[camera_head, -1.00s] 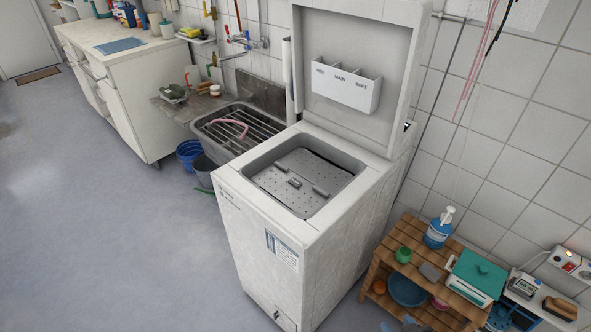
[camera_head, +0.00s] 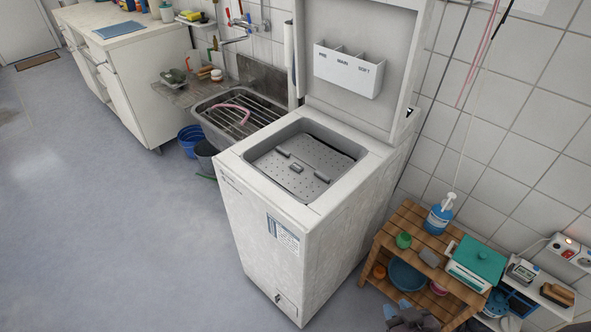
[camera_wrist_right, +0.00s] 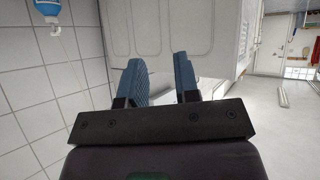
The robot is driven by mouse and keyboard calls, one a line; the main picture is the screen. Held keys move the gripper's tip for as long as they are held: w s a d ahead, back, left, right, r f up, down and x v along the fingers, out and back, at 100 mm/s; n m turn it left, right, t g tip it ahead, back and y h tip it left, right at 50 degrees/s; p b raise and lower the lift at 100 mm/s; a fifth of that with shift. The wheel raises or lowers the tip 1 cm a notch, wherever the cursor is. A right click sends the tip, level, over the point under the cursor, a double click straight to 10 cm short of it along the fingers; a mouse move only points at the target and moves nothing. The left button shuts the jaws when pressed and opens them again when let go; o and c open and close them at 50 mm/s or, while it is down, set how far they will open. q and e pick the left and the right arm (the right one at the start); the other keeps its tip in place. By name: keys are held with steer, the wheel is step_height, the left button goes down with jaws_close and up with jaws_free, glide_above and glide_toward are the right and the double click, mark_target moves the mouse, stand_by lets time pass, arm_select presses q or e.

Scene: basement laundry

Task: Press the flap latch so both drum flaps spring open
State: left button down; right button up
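The top-loading washer (camera_head: 262,245) stands in the middle of the head view with its lid (camera_head: 350,35) raised. In its top opening, the grey perforated drum flaps (camera_head: 318,184) lie shut and roughly level. The small flap latch (camera_head: 296,169) sits near their middle, between two raised grips. My right gripper (camera_head: 400,309) is at the bottom edge of the head view, low and right of the washer, apart from it. In the right wrist view its two blue fingers (camera_wrist_right: 160,82) are apart with nothing between them. My left gripper is not in view.
A wooden shelf (camera_head: 405,222) with a blue pump bottle (camera_head: 438,217), a teal-lidded box (camera_head: 478,260) and bowls stands right of the washer, close to my right gripper. A metal sink (camera_head: 205,108) and buckets (camera_head: 190,140) are at the left. The floor at front left is clear.

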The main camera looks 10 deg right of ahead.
jaws_close()
stand_by(1.4)
